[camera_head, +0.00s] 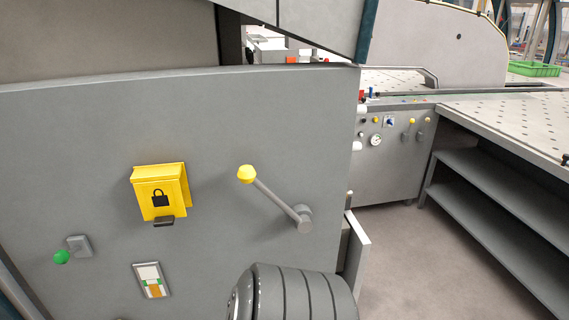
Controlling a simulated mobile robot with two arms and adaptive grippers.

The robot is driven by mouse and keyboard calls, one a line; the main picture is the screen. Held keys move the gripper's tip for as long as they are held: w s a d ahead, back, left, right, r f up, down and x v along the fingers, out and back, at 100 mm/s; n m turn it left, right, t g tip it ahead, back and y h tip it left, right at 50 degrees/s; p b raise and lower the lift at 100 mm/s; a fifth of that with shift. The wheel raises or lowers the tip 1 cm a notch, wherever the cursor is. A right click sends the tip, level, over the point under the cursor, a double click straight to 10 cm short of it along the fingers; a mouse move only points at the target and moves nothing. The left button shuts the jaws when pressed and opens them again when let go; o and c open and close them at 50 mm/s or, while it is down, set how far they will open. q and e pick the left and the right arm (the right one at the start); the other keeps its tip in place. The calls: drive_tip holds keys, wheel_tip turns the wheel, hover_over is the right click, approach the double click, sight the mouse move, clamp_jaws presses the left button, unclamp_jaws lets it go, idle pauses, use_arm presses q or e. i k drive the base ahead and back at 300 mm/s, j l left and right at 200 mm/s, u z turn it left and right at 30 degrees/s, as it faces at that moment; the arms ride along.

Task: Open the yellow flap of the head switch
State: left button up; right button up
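The yellow flap (157,199) of the head switch is on the grey machine panel, left of the middle of the head view. It carries a black padlock symbol and hangs down over the front of a yellow housing (158,171), so it looks closed. A small dark tab (163,222) sticks out at its lower edge. Whatever is behind the flap is hidden. Neither my left nor my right gripper is in view, and nothing touches the flap.
A lever with a yellow knob (247,174) juts out right of the flap. A green knob (61,256) and a small label plate (151,281) are below. A perforated table (510,120) and shelves (500,190) stand to the right, with clear floor (400,260) before them.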

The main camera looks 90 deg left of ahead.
sight(162, 202)
drive_tip(key=u, duration=3.55)
